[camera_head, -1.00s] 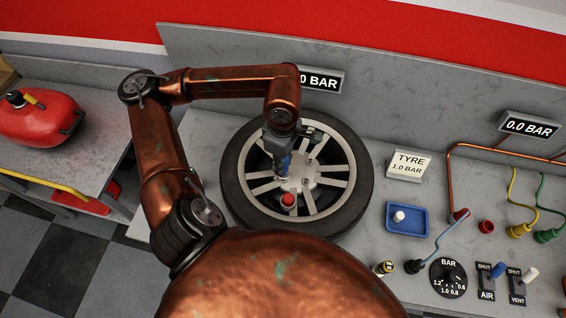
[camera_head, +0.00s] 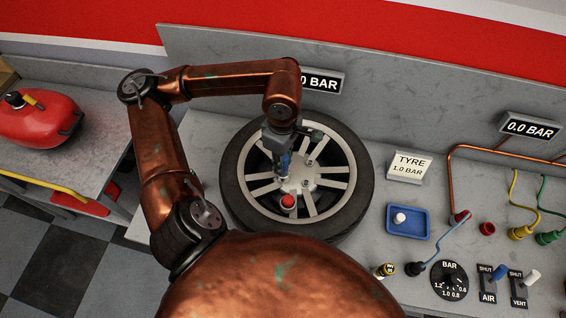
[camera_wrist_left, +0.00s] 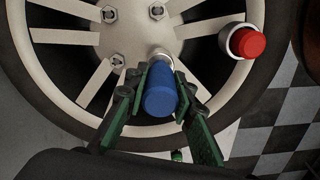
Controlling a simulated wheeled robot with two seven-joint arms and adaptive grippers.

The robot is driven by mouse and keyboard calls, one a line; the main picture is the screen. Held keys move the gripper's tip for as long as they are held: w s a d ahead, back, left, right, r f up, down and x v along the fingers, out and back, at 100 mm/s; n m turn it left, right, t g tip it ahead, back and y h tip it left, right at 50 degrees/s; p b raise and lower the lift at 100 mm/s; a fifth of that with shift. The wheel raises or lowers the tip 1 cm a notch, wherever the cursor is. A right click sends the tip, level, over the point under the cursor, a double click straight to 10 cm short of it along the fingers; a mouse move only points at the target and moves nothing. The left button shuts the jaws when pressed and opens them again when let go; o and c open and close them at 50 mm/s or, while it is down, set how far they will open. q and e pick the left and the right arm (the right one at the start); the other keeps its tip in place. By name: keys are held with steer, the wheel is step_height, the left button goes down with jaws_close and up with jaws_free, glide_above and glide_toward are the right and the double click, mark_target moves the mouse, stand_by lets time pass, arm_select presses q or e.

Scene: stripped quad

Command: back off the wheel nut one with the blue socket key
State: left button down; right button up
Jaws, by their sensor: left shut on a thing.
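My left gripper (camera_head: 284,170) is shut on the blue socket key (camera_wrist_left: 161,92), low over the wheel (camera_head: 346,208) near its hub. The key also shows in the head view (camera_head: 286,163), partly hidden by the fingers. In the left wrist view its blue end faces the camera, and its silver end (camera_wrist_left: 162,60) points down at the hub. I cannot tell whether it is seated on a nut. Other wheel nuts (camera_wrist_left: 110,14) show in the spoked hub. Which one is wheel nut one is not readable. My right gripper is out of view.
A red-capped part (camera_head: 288,202) stands at the wheel's near side, close to the gripper. A red tank (camera_head: 38,118) is left.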

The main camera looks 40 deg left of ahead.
arm_select(q)
steer(key=m+b, duration=0.2)
steer(key=m, duration=0.1)
steer(key=m+b, duration=0.2)
steer(key=m, duration=0.1)
steer(key=shift+f+m, duration=0.2)
steer(key=shift+m, duration=0.5)
steer(key=shift+r, duration=0.1)
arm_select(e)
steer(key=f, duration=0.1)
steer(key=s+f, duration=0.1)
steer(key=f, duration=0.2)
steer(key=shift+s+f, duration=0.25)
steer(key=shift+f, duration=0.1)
arm_select(q)
steer(key=shift+r, duration=0.1)
steer(key=shift+b, duration=0.5)
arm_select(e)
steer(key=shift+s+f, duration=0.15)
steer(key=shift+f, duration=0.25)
arm_select(q)
steer(key=shift+f, duration=0.2)
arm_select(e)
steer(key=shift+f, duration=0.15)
